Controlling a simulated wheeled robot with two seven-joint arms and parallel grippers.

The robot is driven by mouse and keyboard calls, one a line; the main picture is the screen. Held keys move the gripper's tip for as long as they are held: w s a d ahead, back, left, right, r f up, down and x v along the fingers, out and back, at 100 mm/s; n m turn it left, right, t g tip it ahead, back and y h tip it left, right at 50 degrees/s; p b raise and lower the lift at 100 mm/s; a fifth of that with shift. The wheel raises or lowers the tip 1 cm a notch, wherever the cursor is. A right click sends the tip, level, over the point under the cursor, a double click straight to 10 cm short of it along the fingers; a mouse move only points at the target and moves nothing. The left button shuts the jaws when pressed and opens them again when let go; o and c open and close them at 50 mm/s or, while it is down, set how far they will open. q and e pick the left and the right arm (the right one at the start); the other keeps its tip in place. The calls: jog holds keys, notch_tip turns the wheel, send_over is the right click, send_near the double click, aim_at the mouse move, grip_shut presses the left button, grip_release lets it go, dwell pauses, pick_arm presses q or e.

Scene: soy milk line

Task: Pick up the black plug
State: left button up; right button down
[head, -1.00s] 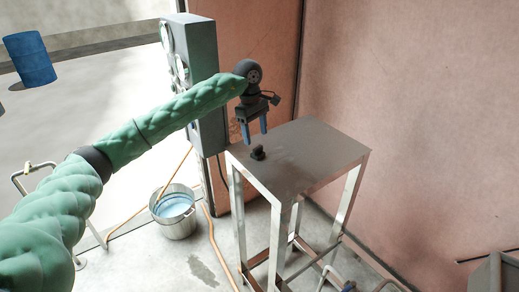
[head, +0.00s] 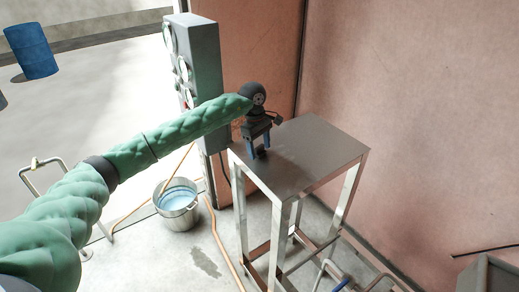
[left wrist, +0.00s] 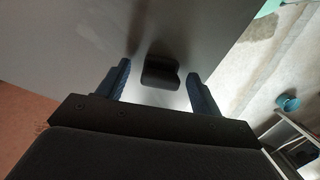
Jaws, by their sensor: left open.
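The black plug (head: 262,153) stands on the metal table (head: 305,160) near its left corner. In the left wrist view the plug (left wrist: 160,72) shows between the two blue fingers, with a gap on each side. My left gripper (head: 259,150) is open and points down over the plug, its fingertips low near the tabletop. The gripper also shows in the left wrist view (left wrist: 158,85). I cannot tell whether the fingertips touch the table. My right gripper is not in view.
A grey control cabinet (head: 200,75) stands behind the arm, left of the table. A metal bucket (head: 177,207) sits on the floor below, beside an orange hose (head: 222,240). A blue barrel (head: 32,50) is at the far left. The rest of the tabletop is clear.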

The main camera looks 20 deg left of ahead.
pick_arm(q)
jog(key=shift+f, duration=0.15)
jog(key=c, duration=1)
jog(key=shift+c, duration=0.2)
